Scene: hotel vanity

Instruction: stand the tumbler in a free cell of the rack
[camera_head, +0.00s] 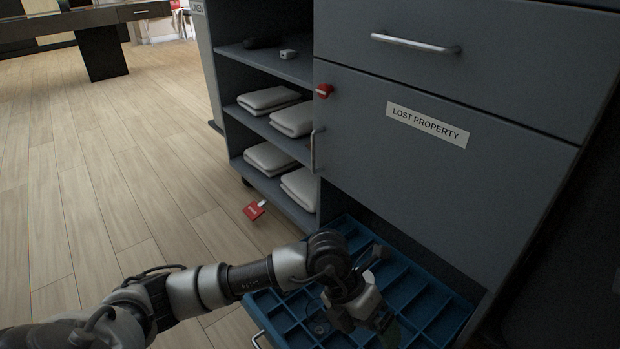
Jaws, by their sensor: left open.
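The rack is a blue tray with many cells (405,292) in the pulled-out bottom drawer of the grey cabinet. My left gripper (382,322) points down over the front part of the rack and is open. A dull green, see-through shape (391,335) shows just below its fingers; it may be the tumbler, but it is dark and partly hidden, so I cannot tell whether it stands in a cell. My left wrist covers the middle of the rack. My right gripper is not in view.
A small round item (318,327) lies in a left cell. The cabinet front (415,165) rises behind the drawer. Folded towels (268,100) fill shelves at left. A red tag (254,211) is near the lower shelf. The wooden floor (110,200) at left is clear.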

